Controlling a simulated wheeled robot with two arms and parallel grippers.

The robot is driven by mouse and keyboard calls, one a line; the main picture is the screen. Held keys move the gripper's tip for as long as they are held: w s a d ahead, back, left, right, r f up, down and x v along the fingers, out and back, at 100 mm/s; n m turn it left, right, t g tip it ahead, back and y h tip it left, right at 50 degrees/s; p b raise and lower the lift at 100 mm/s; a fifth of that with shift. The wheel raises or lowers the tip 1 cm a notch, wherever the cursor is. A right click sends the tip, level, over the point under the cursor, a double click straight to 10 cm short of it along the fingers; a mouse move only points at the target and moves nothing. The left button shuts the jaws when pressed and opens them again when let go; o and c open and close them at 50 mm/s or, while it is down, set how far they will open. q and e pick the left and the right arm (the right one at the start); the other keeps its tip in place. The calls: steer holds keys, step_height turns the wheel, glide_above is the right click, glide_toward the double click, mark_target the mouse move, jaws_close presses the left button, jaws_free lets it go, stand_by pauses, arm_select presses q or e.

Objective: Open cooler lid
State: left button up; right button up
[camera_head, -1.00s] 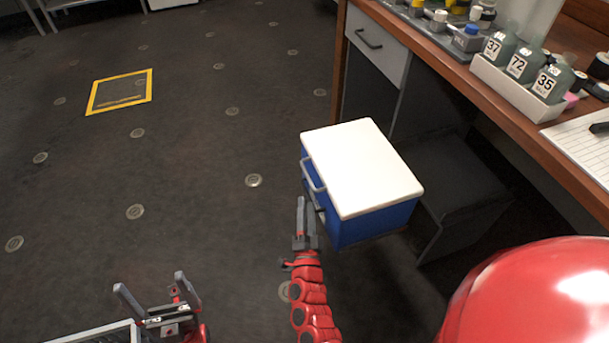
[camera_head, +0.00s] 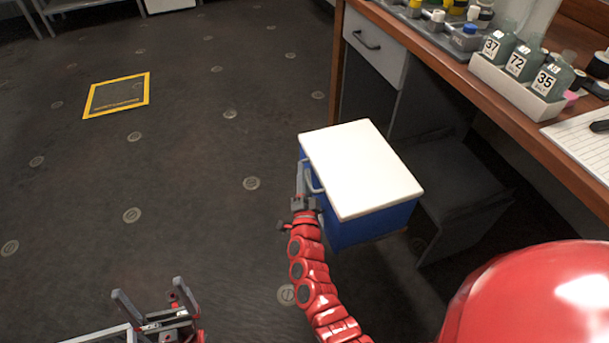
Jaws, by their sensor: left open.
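The cooler (camera_head: 378,222) stands on the floor beside the desk, with a blue body and a white lid (camera_head: 362,165). The lid is closed and lies flat. A grey handle (camera_head: 313,182) is on its left side. My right gripper (camera_head: 304,172) is at that left side, right next to the handle. Its fingers point away from me along the cooler's edge; whether they touch the handle or are shut is not clear. My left gripper (camera_head: 148,290) is open and empty at the lower left, well apart from the cooler.
A wooden desk (camera_head: 455,80) with a grey drawer (camera_head: 375,45) runs along the right, close to the cooler. Labelled bottles (camera_head: 522,62) stand in a white rack on it. A yellow-framed floor marking (camera_head: 117,95) lies at upper left. The floor left of the cooler is clear.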

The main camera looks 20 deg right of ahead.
jaws_close()
stand_by(1.2)
